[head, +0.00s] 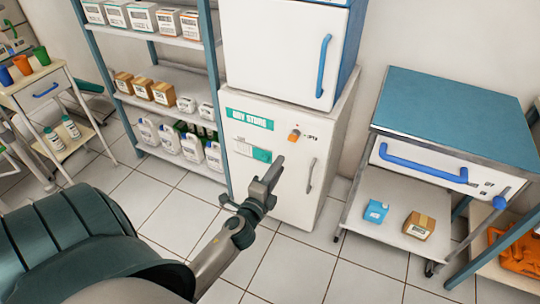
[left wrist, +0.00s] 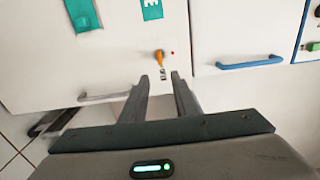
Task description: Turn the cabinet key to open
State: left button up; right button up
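The white cabinet (head: 279,192) with a green label reading DRY STORE stands against the wall, its door shut. An orange key (head: 294,134) sits on the upper part of its front. A grey handle (head: 311,175) is lower right of the key in the head view. My left gripper (head: 272,171) is in front of the cabinet, below and left of the key there. In the left wrist view its fingers (left wrist: 160,76) are apart and empty, pointing toward the key, not touching it.
A white unit (head: 276,48) with a blue handle (head: 324,66) sits above the cabinet. A shelf rack (head: 183,75) with boxes and bottles stands left. A teal-topped cart (head: 455,116) stands right. Tiled floor (head: 281,270) lies clear in front.

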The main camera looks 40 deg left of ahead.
pick_arm(q)
jog(key=shift+v, duration=2.65)
pick_arm(e)
jog(key=shift+w+a, duration=0.2)
jog(key=shift+a, duration=0.25)
